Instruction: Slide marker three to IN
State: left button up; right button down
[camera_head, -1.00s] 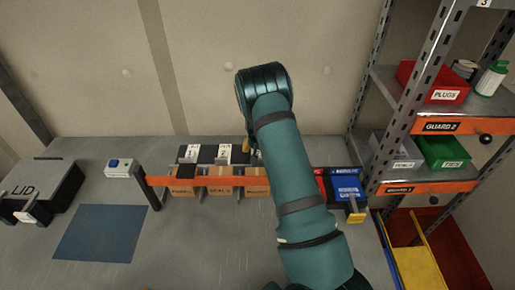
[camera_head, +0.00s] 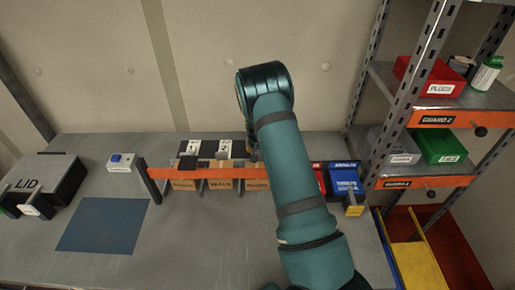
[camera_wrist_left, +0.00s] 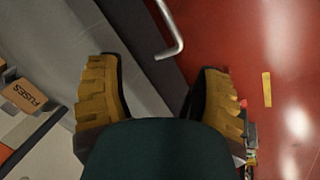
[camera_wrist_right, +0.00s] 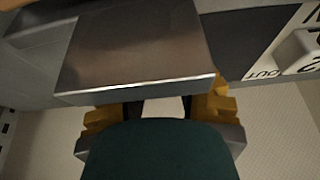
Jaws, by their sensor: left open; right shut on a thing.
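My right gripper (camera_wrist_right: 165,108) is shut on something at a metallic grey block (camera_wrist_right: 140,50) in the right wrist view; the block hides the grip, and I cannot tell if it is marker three. To the right, a white marker (camera_wrist_right: 298,55) bearing a 2 sits beside an OUT label (camera_wrist_right: 265,73) on a dark panel (camera_wrist_right: 240,43). In the head view, the marker row shows white tiles (camera_head: 194,147) and (camera_head: 225,147) with dark parts; my right arm hides its right end and most of that gripper. My left gripper (camera_wrist_left: 160,90) is open and empty over a red surface.
An orange bar (camera_head: 200,172) crosses in front of labelled bins (camera_head: 222,184). A blue box (camera_head: 345,180) and a shelf rack (camera_head: 408,100) stand right. The LID case (camera_head: 45,180) and a blue mat (camera_head: 103,225) lie left. A metal handle (camera_wrist_left: 172,35) is near my left gripper.

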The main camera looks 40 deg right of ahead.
jog(key=shift+s+a+f, duration=0.2)
jog(key=shift+s+a, duration=0.15)
jog(key=shift+s, duration=0.05)
jog(key=c, duration=0.6)
grip_release()
jog(key=shift+r, duration=0.1)
jog(key=shift+r, duration=0.3)
jog(key=v, duration=1.1)
jog(key=shift+r, duration=0.2)
